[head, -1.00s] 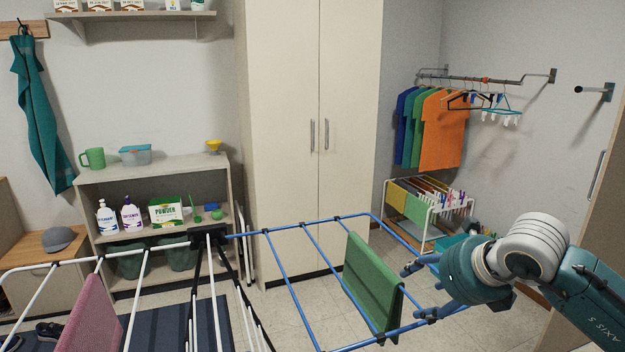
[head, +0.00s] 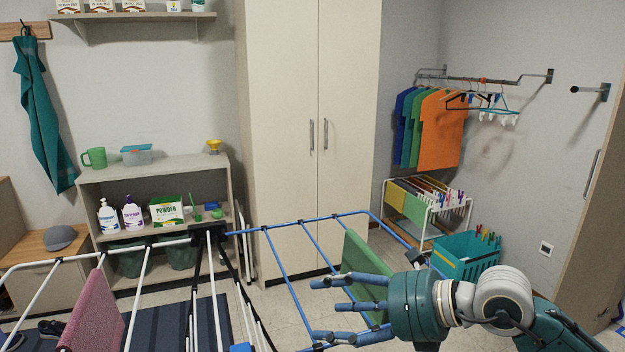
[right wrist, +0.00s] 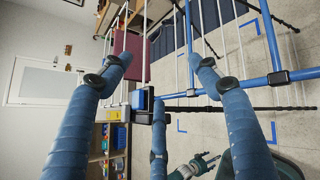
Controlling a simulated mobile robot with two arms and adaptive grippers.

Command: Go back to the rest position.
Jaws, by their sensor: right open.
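My right gripper (head: 338,306) is open and empty, in the lower right of the head view. Its blue fingers point left, in front of a green towel (head: 362,262) that hangs over the blue bars of the drying rack (head: 283,268). The fingers cover part of the towel; I cannot tell whether they touch it. In the right wrist view the spread fingers (right wrist: 160,80) have nothing between them, and rack bars show beyond. My left gripper is not in the head view.
A pink towel (head: 93,318) hangs on the rack's white side. A teal basket (head: 466,262) stands on the floor at right, beside a small rack with cloths (head: 424,210). A tall cabinet (head: 285,120) and a shelf unit (head: 152,172) stand behind.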

